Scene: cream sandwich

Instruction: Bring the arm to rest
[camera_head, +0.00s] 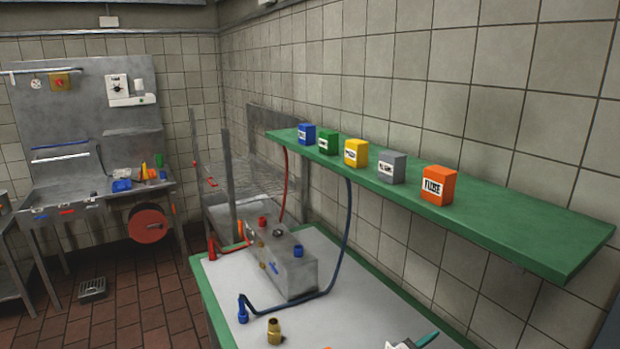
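Neither of my grippers and neither arm is clearly in view. A grey metal box (289,266) with red and blue terminals stands on a green-edged table (215,300). A red cable (285,185) and a dark blue cable (347,225) run near it. The blue cable leads to a blue plug (242,310) on the table. A brass fitting (274,332) stands at the near edge of the view. A grey and teal item (425,340) is cut off by the bottom edge, so I cannot tell what it is.
A green wall shelf (520,235) overhangs the table's right side. It carries several small boxes, including an orange one (439,185) marked FUSE. A metal workbench (90,190) with a red reel (148,223) stands at the back left. The tiled floor (130,300) between is mostly clear.

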